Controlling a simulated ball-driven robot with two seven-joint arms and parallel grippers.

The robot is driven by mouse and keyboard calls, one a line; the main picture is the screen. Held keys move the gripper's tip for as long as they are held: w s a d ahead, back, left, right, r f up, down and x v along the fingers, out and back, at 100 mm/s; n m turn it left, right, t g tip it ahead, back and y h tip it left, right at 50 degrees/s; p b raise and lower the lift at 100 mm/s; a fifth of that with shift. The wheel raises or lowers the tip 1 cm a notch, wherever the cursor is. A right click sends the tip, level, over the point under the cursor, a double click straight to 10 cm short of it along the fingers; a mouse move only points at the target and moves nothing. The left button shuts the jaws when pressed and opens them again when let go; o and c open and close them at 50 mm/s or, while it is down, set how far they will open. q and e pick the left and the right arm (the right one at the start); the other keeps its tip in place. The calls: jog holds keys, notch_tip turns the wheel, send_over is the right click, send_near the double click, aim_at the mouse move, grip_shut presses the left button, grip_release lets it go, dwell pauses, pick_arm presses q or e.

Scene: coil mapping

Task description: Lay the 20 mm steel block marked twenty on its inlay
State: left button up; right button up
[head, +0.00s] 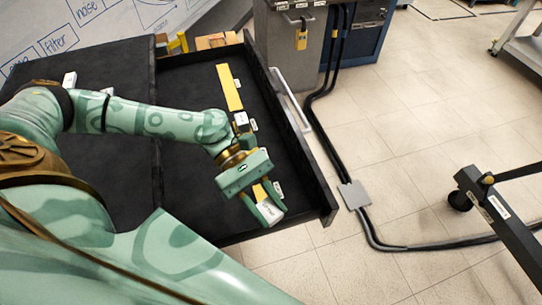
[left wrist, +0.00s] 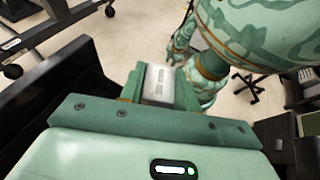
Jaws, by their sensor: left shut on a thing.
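My left gripper (head: 264,205) is shut on a pale steel block (head: 269,213), which it holds over the near right part of the dark drawer. The block also shows between the fingers in the left wrist view (left wrist: 158,84), with dark marking on its face that is too small to read. A yellow strip (head: 229,88) lies along the drawer floor, and a smaller yellow patch (head: 259,192) shows beside the gripper. The gripper covers part of this row, so I cannot tell whether the block touches the floor.
The black drawer (head: 192,85) has a raised wall and a pale handle (head: 293,98) on its right. A small white piece (head: 241,118) and white labels (head: 278,187) lie along the row. Another white block (head: 69,79) sits at the far left. Cables (head: 335,140) cross the floor.

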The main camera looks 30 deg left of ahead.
pick_arm(q)
jog(key=w+a+f+b, duration=0.1)
jog(key=w+f, duration=0.1)
jog(key=w+a+f, duration=0.1)
jog(key=f, duration=0.1)
jog(key=w+a+f+b, duration=0.1)
jog(key=w+f, duration=0.1)
jog(key=f, duration=0.1)
jog(key=shift+w+a+b, duration=0.3)
jog(key=shift+w, duration=0.05)
jog(key=shift+f+b, duration=0.4)
jog(key=shift+f, duration=1.05)
jog(key=shift+f, duration=0.15)
jog(key=o, duration=1)
